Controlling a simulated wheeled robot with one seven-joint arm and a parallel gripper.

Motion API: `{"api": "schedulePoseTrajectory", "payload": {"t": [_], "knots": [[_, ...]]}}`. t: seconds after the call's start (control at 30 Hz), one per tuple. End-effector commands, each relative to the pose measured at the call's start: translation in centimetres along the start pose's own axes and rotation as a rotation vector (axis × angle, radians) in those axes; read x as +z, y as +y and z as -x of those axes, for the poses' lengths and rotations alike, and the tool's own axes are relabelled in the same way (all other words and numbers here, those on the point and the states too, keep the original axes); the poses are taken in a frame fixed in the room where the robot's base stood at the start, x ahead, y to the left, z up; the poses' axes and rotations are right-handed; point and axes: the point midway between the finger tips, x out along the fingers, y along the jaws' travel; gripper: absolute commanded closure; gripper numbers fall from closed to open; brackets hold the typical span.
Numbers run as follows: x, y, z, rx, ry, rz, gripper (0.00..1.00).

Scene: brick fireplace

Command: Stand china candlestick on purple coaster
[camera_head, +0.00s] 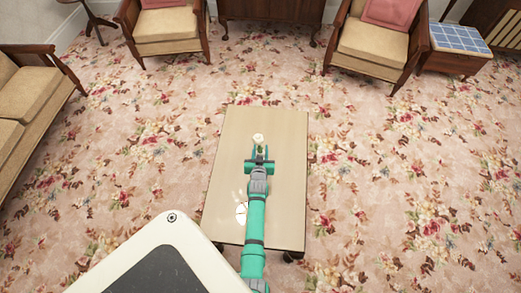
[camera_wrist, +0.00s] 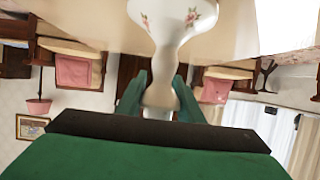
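The china candlestick (camera_wrist: 167,45) is white with painted roses. In the wrist view, which shows the room upside down, its wide part is at the top and its narrow stem runs down between my teal fingers. In the head view its pale top (camera_head: 258,138) shows just beyond my gripper (camera_head: 260,151), over the far half of the table. My fingers (camera_wrist: 161,88) stand on either side of the stem, close to it. I cannot tell whether they press on it, or whether its base rests on the table. I do not see a purple coaster in either view.
The pale wooden table (camera_head: 285,135) is narrow and long, and its right side looks bare. A whitish patch (camera_head: 241,210) shows on it left of my arm, too unclear to name. Armchairs (camera_head: 165,27) (camera_head: 375,45) stand beyond on flowered carpet, with open floor around the table.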

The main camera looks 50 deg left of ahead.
Motion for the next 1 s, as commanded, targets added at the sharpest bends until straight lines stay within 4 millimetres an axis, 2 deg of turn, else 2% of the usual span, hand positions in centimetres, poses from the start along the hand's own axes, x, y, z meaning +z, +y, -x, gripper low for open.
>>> {"api": "schedulePoseTrajectory", "payload": {"t": [0.37,0.47,0.57,1.0], "knots": [[-0.2,0.0,0.1,0.000,0.001,0.000,0.56],[-0.1,0.0,0.7,0.001,0.000,0.000,0.56],[-0.1,0.1,1.8,0.001,-0.001,-0.001,0.56],[-0.1,0.0,9.4,0.001,0.000,0.000,0.56]]}}
